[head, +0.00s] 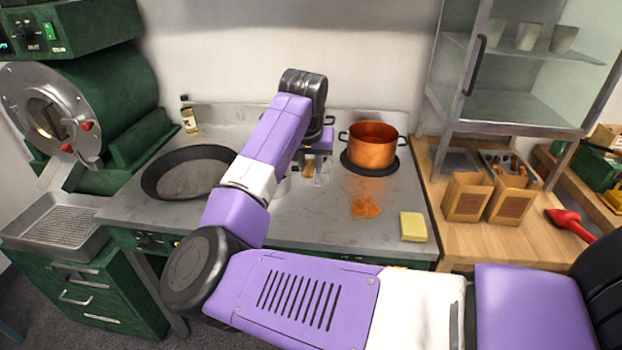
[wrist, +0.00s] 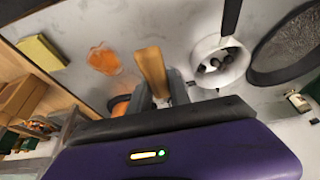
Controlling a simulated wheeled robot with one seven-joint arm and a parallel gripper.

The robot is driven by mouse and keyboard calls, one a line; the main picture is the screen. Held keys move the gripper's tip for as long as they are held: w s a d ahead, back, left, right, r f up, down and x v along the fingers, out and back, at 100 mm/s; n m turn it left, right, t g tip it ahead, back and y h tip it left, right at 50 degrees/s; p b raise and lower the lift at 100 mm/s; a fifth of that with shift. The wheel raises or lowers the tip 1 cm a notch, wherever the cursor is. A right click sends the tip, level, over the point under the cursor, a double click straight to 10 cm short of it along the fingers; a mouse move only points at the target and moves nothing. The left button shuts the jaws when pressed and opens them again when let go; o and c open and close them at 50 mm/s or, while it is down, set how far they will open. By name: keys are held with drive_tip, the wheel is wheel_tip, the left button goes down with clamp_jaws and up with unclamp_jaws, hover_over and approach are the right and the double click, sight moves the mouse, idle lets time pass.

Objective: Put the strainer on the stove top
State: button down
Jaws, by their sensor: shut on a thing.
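My gripper (head: 313,160) is low over the grey steel stove top (head: 310,228), left of the copper pot. In the wrist view, my gripper (wrist: 163,90) is shut on a flat wooden handle (wrist: 152,66), which appears to be the strainer's. The handle points down toward the steel surface; I cannot tell whether it touches. No mesh of the strainer shows clearly in either view. In the head view, my arm and gripper hide most of this spot.
A copper pot (head: 372,152) stands on a black burner. A large black pan (head: 186,175) lies left. A white pan (wrist: 212,62) with dark round things stands beside my gripper. An orange spill (head: 365,206) and yellow sponge (head: 413,226) lie right. The front middle is clear.

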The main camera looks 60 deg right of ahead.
drive_tip(key=shift+f, duration=2.35)
drive_tip(key=c, duration=1.2)
unclamp_jaws()
drive_tip(key=v, duration=1.2)
drive_tip(key=shift+b, duration=0.4)
